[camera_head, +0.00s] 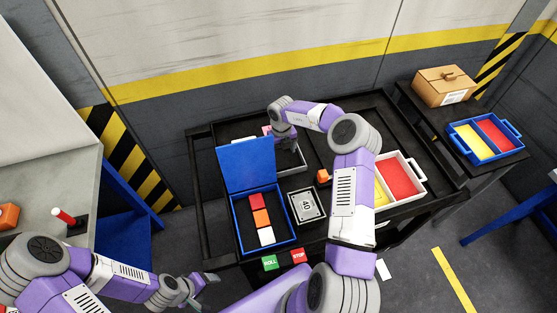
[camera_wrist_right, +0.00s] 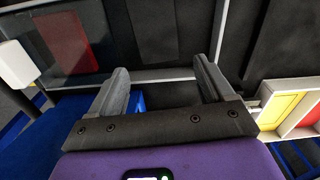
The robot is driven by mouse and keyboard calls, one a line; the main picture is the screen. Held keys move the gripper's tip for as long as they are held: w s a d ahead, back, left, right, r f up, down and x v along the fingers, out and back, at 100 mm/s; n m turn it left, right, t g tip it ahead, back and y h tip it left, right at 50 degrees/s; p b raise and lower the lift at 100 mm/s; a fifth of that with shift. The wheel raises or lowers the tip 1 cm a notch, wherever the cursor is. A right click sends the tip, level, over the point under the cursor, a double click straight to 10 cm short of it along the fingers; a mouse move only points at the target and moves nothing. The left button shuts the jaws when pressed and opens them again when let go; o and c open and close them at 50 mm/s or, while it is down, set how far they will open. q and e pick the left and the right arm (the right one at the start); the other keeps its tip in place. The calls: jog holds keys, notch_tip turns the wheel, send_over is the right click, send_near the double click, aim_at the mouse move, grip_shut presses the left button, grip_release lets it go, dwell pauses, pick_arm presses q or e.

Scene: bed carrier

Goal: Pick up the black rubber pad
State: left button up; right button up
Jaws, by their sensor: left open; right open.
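A black rubber pad (camera_wrist_right: 146,28) appears to lie in a grey-rimmed tray, beyond my right fingertips in the right wrist view. Another dark flat panel (camera_wrist_right: 285,38) lies to its right; I cannot tell whether it is a second pad. My right gripper (camera_wrist_right: 162,78) is open and empty, its fingers apart on the near side of the tray rim. In the head view the right gripper (camera_head: 288,147) is over the grey tray (camera_head: 295,170), and the arm hides much of the pad area. My left gripper (camera_head: 207,291) is open and empty in front of the cart.
A side table holds a cardboard box (camera_head: 443,87) and blue tray (camera_head: 515,143).

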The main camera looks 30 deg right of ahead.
aim_at(280, 162)
jog(key=shift+w+a+f, duration=0.15)
jog(key=shift+w+f, duration=0.1)
jog(key=shift+f, duration=0.15)
jog(key=f, duration=0.6)
jog(key=shift+w+f+b, duration=0.25)
jog(key=shift+w+b, duration=0.1)
jog(key=shift+b, duration=0.05)
jog(key=c, duration=0.7)
jog(key=shift+o, duration=0.2)
